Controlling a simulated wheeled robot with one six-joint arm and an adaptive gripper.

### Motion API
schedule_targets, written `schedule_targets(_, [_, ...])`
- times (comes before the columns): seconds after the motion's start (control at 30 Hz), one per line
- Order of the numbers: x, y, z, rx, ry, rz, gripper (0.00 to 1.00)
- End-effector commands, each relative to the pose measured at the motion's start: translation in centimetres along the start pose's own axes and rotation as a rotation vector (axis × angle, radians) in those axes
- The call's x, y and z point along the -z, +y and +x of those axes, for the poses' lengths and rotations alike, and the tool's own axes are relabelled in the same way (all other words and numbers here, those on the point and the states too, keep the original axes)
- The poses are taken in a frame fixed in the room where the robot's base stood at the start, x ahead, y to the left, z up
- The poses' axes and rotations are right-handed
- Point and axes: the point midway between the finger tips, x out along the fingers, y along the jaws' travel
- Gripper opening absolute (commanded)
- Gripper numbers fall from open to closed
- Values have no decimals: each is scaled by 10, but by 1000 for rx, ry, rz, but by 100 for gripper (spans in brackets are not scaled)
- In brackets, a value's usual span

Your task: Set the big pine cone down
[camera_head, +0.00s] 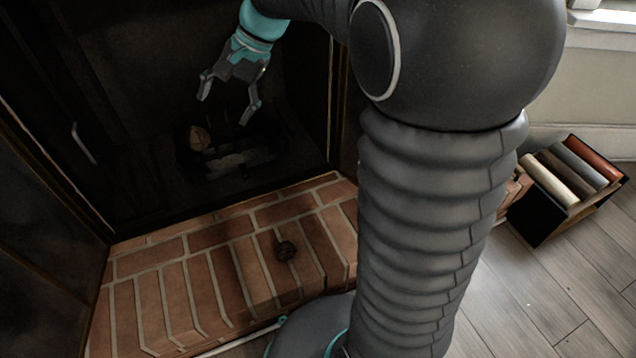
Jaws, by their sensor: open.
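My gripper (226,105) is open and empty inside the mouth of the fireplace, its fingers pointing down. A brown, roundish thing (200,138), which could be the big pine cone, rests below and slightly left of the fingertips, on the dark grate or logs (240,160). It is apart from the fingers in the picture, and its detail is lost in shadow.
The dark fireplace doors stand open, the left one (75,190) with a metal handle (83,143). A black box of rolls or boards (570,180) stands on the wooden floor (540,290) at right. My arm hides the middle right. Most of the hearth is bare.

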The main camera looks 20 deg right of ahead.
Motion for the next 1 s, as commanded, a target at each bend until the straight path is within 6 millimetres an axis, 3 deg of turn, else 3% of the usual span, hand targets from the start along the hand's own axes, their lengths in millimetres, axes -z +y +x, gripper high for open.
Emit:
schedule_targets(0.2, [-50,51,-27,-87,151,-194,83])
schedule_targets(0.5, [-104,129,-46,-226,343,-472,83])
schedule_targets(0.8, [-135,193,-46,-351,486,-697,83])
schedule_targets(1.0, [-139,206,-45,-383,516,-748,83])
